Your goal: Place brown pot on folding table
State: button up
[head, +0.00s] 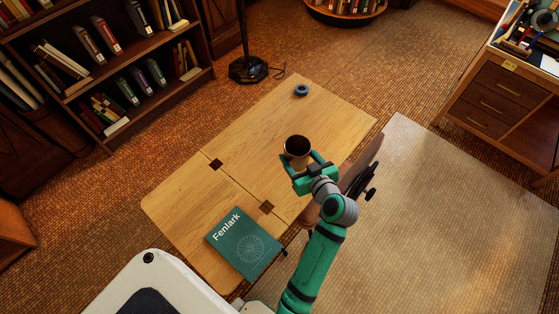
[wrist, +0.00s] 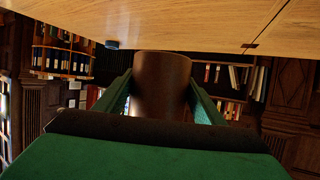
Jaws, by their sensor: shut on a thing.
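The brown pot (head: 297,158) is upright between the fingers of my gripper (head: 304,168), which is shut on it. Its dark open mouth faces up in the head view. The pot (wrist: 161,85) also shows between the green fingers of my gripper (wrist: 163,100) in the wrist view, which looks upside down. The folding table (head: 255,125) has a light wood top with a seam and dark hinges. The pot is over the table's right part in the head view. I cannot tell whether its base touches the top. The table (wrist: 190,20) fills the wrist view's upper edge.
A green book (head: 245,243) lies on the table's near part. A small blue ring (head: 301,90) lies near its far edge. A chair (head: 362,172) stands at the right edge. Bare tabletop surrounds the pot. A bookshelf (head: 100,60) and a desk (head: 500,100) stand apart.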

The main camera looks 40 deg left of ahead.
jog(key=a+f, duration=0.1)
jog(key=s+a+f, duration=0.1)
jog(key=a+f, duration=0.2)
jog(key=a, duration=0.1)
jog(key=shift+s+a+f, duration=0.1)
jog(key=shift+s+f, duration=0.25)
jog(key=shift+f, duration=0.05)
jog(key=shift+s+a+f, duration=0.2)
jog(key=shift+a+f, duration=0.5)
jog(key=shift+f, duration=0.25)
jog(key=shift+a+f, duration=0.1)
jog(key=shift+f, duration=1.5)
jog(key=shift+f, duration=0.1)
jog(key=o, duration=1.3)
